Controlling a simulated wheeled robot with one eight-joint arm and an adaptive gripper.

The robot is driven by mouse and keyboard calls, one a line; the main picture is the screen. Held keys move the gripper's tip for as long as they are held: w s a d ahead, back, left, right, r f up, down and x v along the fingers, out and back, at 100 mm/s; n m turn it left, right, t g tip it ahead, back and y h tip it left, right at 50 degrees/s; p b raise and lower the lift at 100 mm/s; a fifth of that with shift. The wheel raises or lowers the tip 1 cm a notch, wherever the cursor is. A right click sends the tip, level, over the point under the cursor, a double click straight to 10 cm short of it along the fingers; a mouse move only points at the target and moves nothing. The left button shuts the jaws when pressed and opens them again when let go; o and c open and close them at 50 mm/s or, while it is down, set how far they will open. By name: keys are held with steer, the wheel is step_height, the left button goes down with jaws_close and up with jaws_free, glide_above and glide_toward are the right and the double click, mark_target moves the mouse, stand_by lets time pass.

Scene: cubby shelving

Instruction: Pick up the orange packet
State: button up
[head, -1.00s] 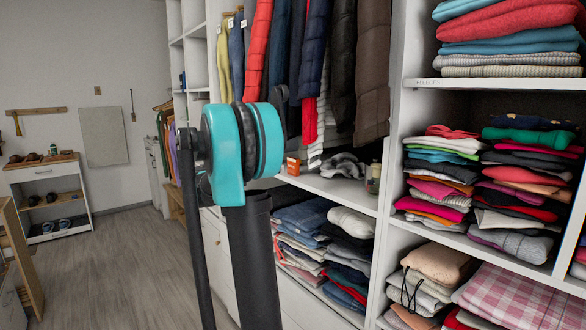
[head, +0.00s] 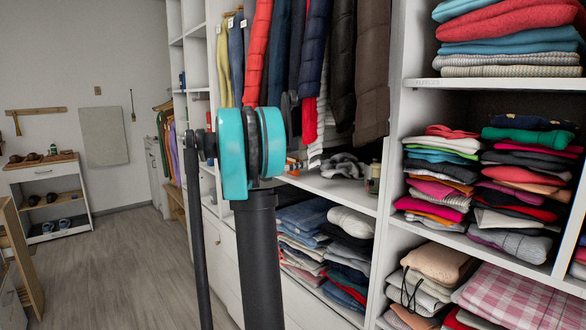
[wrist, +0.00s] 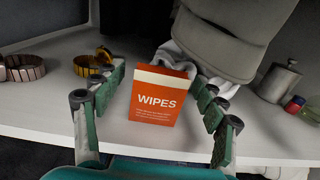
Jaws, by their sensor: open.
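The orange packet (wrist: 158,98), marked "WIPES" with a pale top band, stands upright on the white shelf in the wrist view. My gripper (wrist: 161,86) is open, its green-padded fingers spread to the left and right of the packet. There is a visible gap between the packet and the fingers on both sides.
A grey-white cloth (wrist: 205,65) lies just behind the packet. Yellow bands (wrist: 93,64) and a brown bracelet (wrist: 20,68) lie to the left. Hanging jackets (head: 340,75) are above the shelf.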

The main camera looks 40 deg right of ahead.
steer(key=c, duration=1.2)
steer(key=shift+o, duration=0.2)
steer(key=shift+r, duration=0.15)
